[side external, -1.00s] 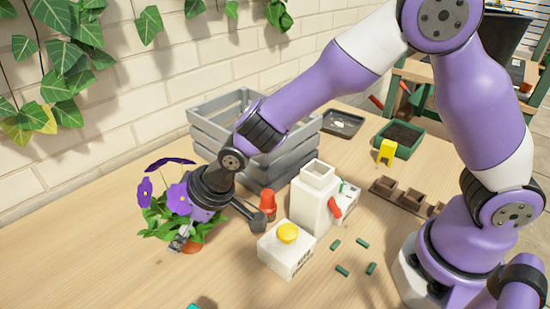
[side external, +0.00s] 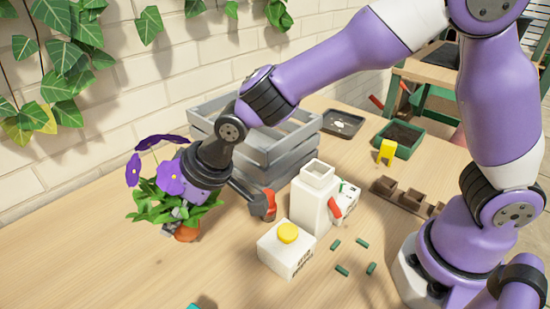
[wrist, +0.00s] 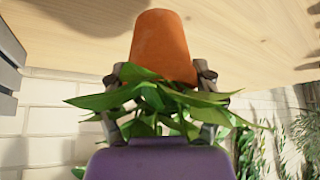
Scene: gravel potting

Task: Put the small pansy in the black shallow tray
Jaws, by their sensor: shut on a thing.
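The small pansy, with purple flowers and green leaves in an orange pot (side external: 187,232), is at the left of the side external view. My gripper (side external: 176,222) is shut on it from the right, and the pot looks slightly above the table. In the wrist view the fingers (wrist: 162,98) sit on either side of the orange pot (wrist: 163,48) near its leafy end; leaves partly hide the contact. The black shallow tray (side external: 355,128) lies on the table behind the grey crate's right end, with a small white thing in it.
A grey slatted crate (side external: 282,160) stands behind my gripper. A white bottle (side external: 311,205), a white box with a yellow knob (side external: 278,258) and small green pieces (side external: 341,270) lie right of the pansy. A green tray of soil (side external: 400,140) and a yellow thing (side external: 387,152) are near the black tray.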

